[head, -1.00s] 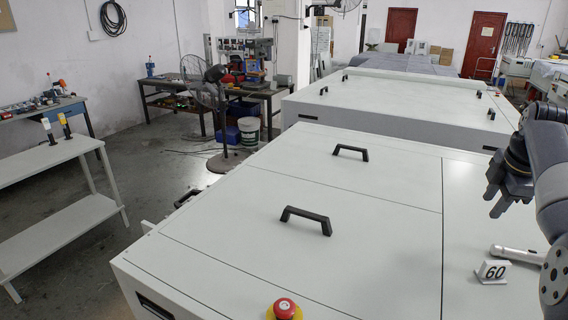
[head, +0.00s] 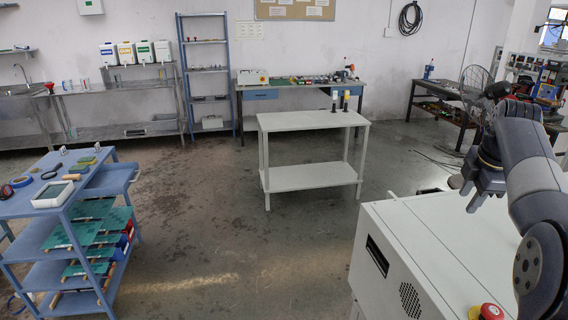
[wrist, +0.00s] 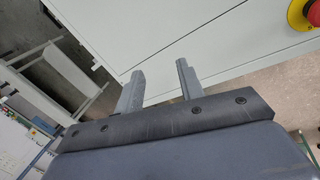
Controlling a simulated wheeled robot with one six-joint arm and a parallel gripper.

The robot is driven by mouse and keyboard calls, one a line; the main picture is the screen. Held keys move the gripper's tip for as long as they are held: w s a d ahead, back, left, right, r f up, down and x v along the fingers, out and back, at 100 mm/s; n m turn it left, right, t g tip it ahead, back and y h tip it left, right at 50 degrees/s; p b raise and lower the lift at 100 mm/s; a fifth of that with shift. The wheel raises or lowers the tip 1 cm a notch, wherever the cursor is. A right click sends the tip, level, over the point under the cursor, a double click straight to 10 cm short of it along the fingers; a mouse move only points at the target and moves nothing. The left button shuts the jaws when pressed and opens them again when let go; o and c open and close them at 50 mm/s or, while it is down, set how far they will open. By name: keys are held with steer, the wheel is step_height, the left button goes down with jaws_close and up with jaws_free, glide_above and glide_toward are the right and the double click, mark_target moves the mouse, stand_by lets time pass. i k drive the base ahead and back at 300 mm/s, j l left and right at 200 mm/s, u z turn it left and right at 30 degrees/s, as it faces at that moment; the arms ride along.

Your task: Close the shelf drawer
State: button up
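A blue shelf cart (head: 60,208) stands at the left in the head view. A blue drawer (head: 110,180) appears to stick out from its right side, just under the top board; its inside and handle are not clear. My gripper (head: 474,196) is at the right of the head view, far from the cart, above the white cabinet's edge. In the wrist view my gripper (wrist: 157,82) shows two fingers apart with nothing between them. The cart's drawer cannot be made out in the wrist view.
A white cabinet (head: 450,240) with a red stop button (head: 490,312) is at the lower right. A pale two-level table (head: 312,122) stands mid-back, before a workbench (head: 290,84). Green boards (head: 80,235) lie on the cart's lower shelves. The floor between cart and cabinet is clear.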

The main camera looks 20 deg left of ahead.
mark_target(115, 179)
steer(key=u, duration=1.75)
